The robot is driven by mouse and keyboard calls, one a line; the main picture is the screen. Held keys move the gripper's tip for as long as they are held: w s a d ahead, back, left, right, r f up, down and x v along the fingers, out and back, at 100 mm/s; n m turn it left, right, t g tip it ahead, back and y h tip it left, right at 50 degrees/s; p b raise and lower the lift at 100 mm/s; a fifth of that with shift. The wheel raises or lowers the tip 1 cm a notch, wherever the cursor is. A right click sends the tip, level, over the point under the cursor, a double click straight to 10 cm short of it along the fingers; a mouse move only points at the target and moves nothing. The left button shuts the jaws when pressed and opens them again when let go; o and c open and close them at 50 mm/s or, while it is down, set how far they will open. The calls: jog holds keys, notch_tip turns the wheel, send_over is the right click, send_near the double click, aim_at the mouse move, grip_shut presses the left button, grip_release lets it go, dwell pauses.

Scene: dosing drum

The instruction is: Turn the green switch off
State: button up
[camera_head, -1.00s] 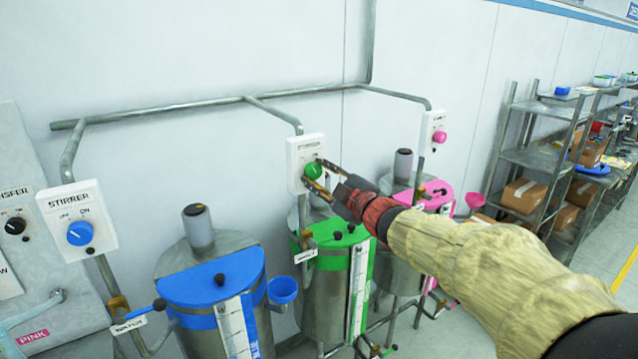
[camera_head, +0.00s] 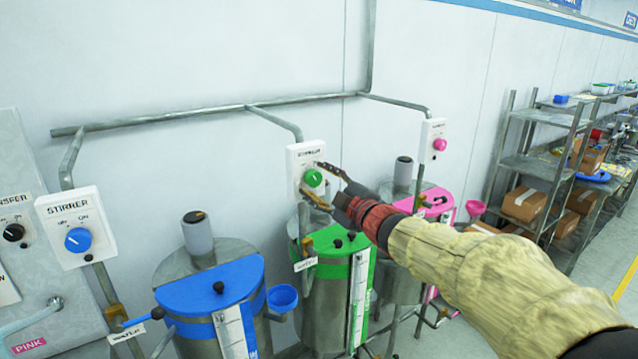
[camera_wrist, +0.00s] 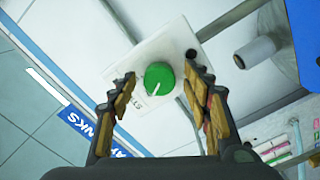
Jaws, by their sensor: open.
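The green switch (camera_head: 314,178) is a round knob on a white stirrer box (camera_head: 305,155) on the wall, above the green-lidded drum (camera_head: 335,262). My gripper (camera_head: 312,182) is open at the box, with one finger above the knob and one below it in the head view. In the wrist view the green switch (camera_wrist: 159,77) shows between the two spread fingers (camera_wrist: 166,92), with clear gaps on both sides. A white pointer line on it is visible. Whether the fingertips reach past the knob's face I cannot tell.
A blue knob (camera_head: 78,239) is on the stirrer box at left, and a pink knob (camera_head: 440,144) is on the box at right. A blue-lidded drum (camera_head: 210,285) and a pink-lidded drum (camera_head: 437,202) flank the green one. Pipes (camera_head: 210,112) run along the wall.

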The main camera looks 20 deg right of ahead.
jog(key=v, duration=1.2)
dwell(0.4)
